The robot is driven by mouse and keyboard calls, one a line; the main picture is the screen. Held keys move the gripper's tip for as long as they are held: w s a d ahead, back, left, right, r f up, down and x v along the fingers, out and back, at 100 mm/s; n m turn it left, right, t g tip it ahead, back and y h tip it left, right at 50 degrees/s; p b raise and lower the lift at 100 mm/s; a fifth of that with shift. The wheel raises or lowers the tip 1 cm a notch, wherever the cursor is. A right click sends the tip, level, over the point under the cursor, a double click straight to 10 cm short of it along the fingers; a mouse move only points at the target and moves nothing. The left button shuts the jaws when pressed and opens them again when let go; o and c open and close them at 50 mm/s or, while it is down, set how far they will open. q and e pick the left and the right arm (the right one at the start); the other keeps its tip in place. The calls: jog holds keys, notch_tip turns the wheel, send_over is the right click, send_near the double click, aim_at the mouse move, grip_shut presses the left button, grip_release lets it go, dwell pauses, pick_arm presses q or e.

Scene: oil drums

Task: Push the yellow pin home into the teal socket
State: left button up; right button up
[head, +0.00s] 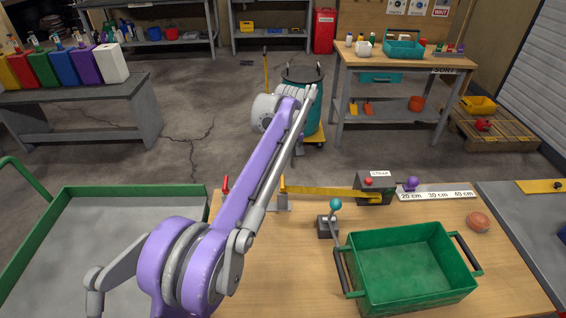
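I cannot make out a yellow pin or a teal socket for certain. A teal drum (312,104) stands upright on the floor beyond the workbench, partly hidden by my arm. My purple and grey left arm reaches up from the lower left across the middle of the view, and its far end overlaps the drum. I cannot tell whether it touches the drum. No gripper fingers can be made out there, so the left gripper's state is hidden. My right arm and gripper are not in view.
On the workbench are a green tray (410,268), a teal-knobbed lever (336,204), a yellow strap (325,192) running to a dark box (377,187), and a reddish ball (479,221). A green-rimmed grey table (60,235) is left. The floor (190,110) left of the drum is open.

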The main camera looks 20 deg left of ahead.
aim_at(283, 182)
pick_arm(q)
jog(key=f, duration=0.6)
jog(key=w+a+f+b, duration=0.1)
jog(key=f, duration=0.3)
jog(key=shift+f, duration=0.1)
grip_shut()
